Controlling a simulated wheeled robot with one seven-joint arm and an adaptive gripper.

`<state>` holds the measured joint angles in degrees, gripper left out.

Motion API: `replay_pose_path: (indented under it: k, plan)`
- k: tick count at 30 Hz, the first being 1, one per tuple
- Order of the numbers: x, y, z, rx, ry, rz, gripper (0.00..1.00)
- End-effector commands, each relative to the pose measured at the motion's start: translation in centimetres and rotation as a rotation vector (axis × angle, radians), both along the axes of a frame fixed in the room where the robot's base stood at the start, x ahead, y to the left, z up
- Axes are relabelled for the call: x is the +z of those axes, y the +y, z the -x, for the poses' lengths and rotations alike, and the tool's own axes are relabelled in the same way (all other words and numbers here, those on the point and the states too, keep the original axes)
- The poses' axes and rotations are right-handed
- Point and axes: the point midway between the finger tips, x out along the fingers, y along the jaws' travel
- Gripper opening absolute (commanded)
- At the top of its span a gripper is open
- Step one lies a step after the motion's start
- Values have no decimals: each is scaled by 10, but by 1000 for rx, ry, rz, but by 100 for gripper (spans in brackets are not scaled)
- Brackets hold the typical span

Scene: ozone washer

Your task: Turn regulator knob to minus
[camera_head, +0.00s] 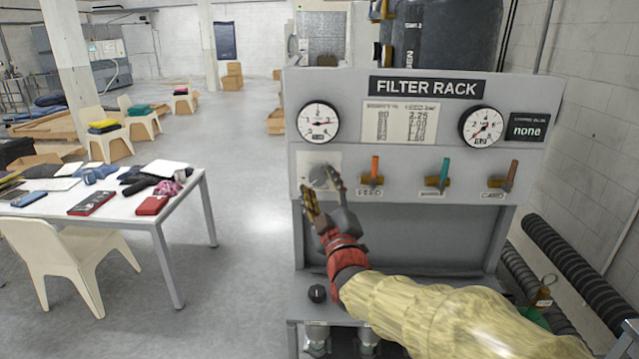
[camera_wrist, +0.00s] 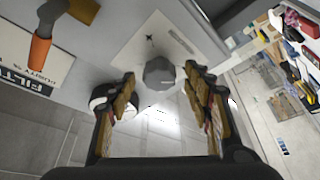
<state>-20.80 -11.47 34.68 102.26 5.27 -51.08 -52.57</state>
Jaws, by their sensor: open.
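The regulator knob (camera_head: 322,177) is a grey round knob on a pale plate at the left of the filter rack panel, below the left gauge. In the wrist view the knob (camera_wrist: 159,72) shows as a grey faceted disc ahead of the fingers. My gripper (camera_head: 324,202) is in front of the plate with its fingers spread apart. In the wrist view my gripper (camera_wrist: 160,95) is open, one finger to each side of the knob's line. No contact with the knob is visible. A small dark mark (camera_wrist: 150,38) shows on the plate (camera_wrist: 130,48); its sign is too small to read.
The left gauge (camera_head: 318,122) and right gauge (camera_head: 482,127) sit on the panel. An orange-handled valve (camera_head: 374,172) is right of the knob; teal and brown-handled valves stand farther right. A black knob (camera_head: 317,293) is on the lower ledge. A cluttered table (camera_head: 150,222) stands left.

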Motion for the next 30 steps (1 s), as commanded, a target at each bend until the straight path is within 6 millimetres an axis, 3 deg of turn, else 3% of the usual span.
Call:
replay_pose_path:
  k: [9,15,21,30]
  plan:
    - [-17,-17,58,0,0,0,51]
    - [-25,-25,85,1,2,1,51]
    - [-28,-28,95,0,1,0,51]
    - [-29,-28,95,1,2,0,51]
